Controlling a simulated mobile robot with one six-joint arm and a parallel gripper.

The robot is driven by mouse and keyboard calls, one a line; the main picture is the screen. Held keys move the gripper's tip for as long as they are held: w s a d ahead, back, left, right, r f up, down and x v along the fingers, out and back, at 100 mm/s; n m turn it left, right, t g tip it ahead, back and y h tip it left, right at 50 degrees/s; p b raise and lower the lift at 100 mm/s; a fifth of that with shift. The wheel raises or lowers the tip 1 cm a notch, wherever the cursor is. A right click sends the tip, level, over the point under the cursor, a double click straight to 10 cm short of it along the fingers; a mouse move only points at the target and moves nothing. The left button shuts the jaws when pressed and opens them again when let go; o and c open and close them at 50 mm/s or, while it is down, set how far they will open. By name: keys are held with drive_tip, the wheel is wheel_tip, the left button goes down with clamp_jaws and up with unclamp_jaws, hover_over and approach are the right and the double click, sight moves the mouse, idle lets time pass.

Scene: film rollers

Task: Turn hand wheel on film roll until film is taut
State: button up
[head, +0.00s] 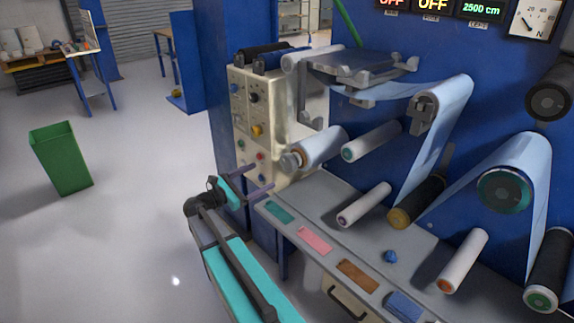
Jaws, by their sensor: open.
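The film roll (324,147) sits on the machine front, beside the beige control panel. A grey round hand wheel (290,161) is on its left end. Pale blue film (440,130) runs over rollers at the right; I cannot tell how taut it is. My teal and black arm reaches up from the bottom. My gripper (262,190) is open, its thin purplish fingers pointing right. In the picture it is just below and left of the hand wheel, apart from it. Nothing shows between the fingers.
The beige control panel (262,112) with knobs stands above my gripper. A green bin (60,158) stands left on open floor.

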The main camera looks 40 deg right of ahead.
sight(286, 164)
drive_tip(key=shift+d, duration=0.1)
drive_tip(key=d, duration=0.4)
drive_tip(key=d+p, duration=0.1)
drive_tip(key=d, duration=0.4)
drive_tip(key=s+d, duration=0.1)
drive_tip(key=d, duration=0.3)
drive_tip(key=shift+d+p, duration=0.25)
drive_tip(key=shift+p, duration=0.15)
drive_tip(key=c, duration=0.9)
drive_tip(key=shift+d, duration=0.25)
drive_tip(key=shift+c, duration=0.8)
drive_tip(key=shift+a, duration=0.2)
drive_tip(key=shift+p, duration=0.35)
